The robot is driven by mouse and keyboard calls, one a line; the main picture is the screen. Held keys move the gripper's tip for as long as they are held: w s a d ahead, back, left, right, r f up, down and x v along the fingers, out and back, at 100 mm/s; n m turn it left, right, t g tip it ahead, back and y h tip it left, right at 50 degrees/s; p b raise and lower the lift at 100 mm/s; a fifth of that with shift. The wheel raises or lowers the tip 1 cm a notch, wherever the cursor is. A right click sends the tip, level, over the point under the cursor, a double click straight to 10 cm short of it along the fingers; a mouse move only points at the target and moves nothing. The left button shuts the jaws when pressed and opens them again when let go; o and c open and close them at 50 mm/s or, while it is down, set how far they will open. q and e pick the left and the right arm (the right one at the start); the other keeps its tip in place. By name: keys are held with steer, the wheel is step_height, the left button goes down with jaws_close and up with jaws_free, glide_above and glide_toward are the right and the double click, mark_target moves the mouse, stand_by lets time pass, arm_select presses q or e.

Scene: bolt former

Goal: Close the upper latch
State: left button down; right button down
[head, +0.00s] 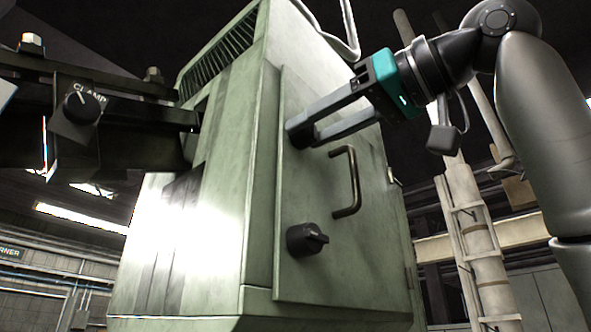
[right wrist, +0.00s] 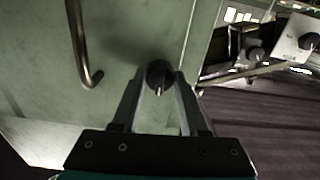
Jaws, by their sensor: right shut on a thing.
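The green-grey cabinet door (head: 326,215) is flush with its frame, with a bent-bar handle (head: 353,183) on its face. The lower latch (head: 306,240) is a black round knob with a raised grip, below and left of the handle. My right gripper (head: 303,132) reaches in from the upper right, with its fingertips at the door's upper left part. In the right wrist view the upper latch (right wrist: 158,75), a black knob, sits between the two fingertips (right wrist: 160,80), which are shut on it. In the head view the fingers mostly hide this latch. My left gripper is not in view.
A dark machine arm with a knob labelled CLAMP (head: 83,104) stands left of the cabinet. The handle (right wrist: 84,55) is close beside the fingers in the wrist view. Pale pipes (head: 470,235) rise behind at the right. The space in front of the lower door is clear.

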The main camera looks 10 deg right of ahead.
steer(key=shift+n+p, duration=0.45)
steer(key=shift+n, duration=0.75)
steer(key=n, duration=0.2)
steer(key=shift+n, duration=0.3)
steer(key=n, duration=0.5)
steer(key=shift+c, duration=1.2)
jaws_free()
steer(key=shift+s, duration=0.1)
steer(key=v, duration=0.8)
